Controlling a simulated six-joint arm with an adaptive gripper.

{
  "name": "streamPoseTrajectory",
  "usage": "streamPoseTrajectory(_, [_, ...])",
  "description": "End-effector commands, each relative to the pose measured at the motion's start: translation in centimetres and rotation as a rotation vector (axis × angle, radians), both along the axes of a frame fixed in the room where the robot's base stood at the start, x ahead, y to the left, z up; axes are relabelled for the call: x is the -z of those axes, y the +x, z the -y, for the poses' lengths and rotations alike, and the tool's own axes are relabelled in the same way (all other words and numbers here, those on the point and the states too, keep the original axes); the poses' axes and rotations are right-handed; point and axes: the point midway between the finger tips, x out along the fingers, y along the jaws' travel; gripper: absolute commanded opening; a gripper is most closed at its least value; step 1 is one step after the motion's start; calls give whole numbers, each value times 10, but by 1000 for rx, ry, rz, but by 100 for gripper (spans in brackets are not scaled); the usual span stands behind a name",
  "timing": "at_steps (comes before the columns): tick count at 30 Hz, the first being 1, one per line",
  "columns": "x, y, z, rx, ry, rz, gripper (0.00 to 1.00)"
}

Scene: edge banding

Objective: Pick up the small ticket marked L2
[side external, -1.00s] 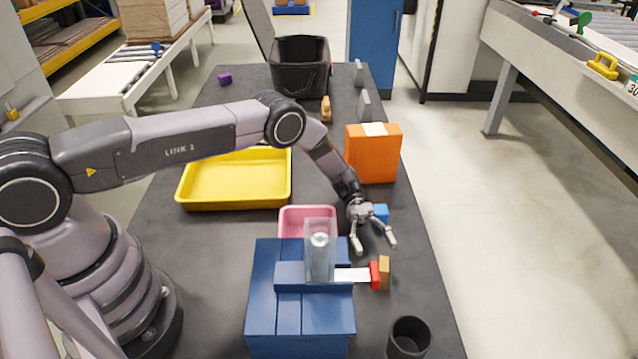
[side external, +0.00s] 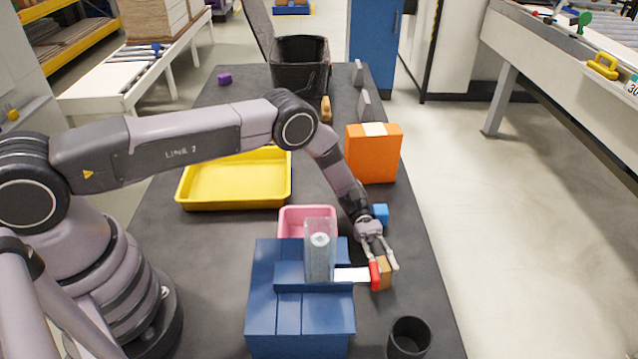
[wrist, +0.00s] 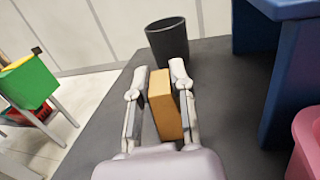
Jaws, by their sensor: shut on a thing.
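My gripper (side external: 385,267) points down at the right side of the blue fixture, its two fingers on either side of a tan block (side external: 384,274). In the wrist view the tan block (wrist: 165,106) stands between the fingers (wrist: 160,72), and my gripper is shut on it. A red end piece (side external: 375,276) on a white strip (side external: 350,275) is right beside the block, sticking out of the blue fixture (side external: 300,316). A clear upright holder (side external: 319,250) stands on the fixture. I cannot make out an L2 marking or tell which thing is the ticket.
A dark cup (side external: 409,338) stands at the front right. A pink bin (side external: 307,211) is behind the fixture, and a yellow tray (side external: 236,202) farther back left. A small blue block (side external: 380,213) and an orange box (side external: 373,155) stand behind my gripper. The table's right edge is close.

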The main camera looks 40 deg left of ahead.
Motion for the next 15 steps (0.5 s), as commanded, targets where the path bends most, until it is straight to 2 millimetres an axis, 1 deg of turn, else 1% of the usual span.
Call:
streamPoseTrajectory(1, [0,0,0,0,0,0,3])
streamPoseTrajectory(2, [0,0,0,0,0,0,0])
streamPoseTrajectory(10, [-2,0,0,0,-1,1,0])
streamPoseTrajectory(13, [-12,1,0,0,0,1,0])
streamPoseTrajectory(15, [-25,1,0,1,0,2,0])
